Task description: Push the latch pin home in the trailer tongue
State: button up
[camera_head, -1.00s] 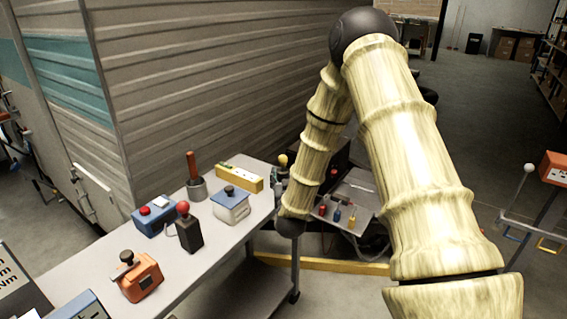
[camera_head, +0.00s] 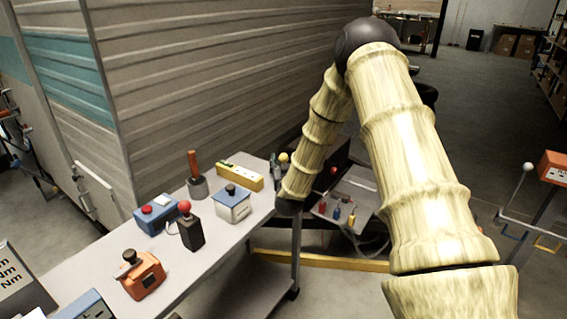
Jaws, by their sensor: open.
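My forearm (camera_head: 318,130) bends down from the dark elbow to a black wrist joint (camera_head: 289,206) beside the far right end of the grey bench. My gripper cannot be made out; it is hidden beyond the wrist and forearm. I cannot identify the latch pin or the trailer tongue for certain. A red knob (camera_head: 333,170) shows just right of the forearm, above a grey tray (camera_head: 362,188) with small coloured handles. A yellow knob (camera_head: 283,157) shows just left of the forearm. What either knob belongs to is unclear.
The grey bench (camera_head: 225,250) holds an orange box (camera_head: 141,275), a black block with a red ball (camera_head: 191,230), a white-blue box (camera_head: 232,204) and other devices. The ribbed camper wall (camera_head: 220,80) stands behind. A yellow beam (camera_head: 330,262) lies low.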

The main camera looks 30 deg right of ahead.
jog(key=c, duration=1.1)
jog(key=shift+c, duration=0.2)
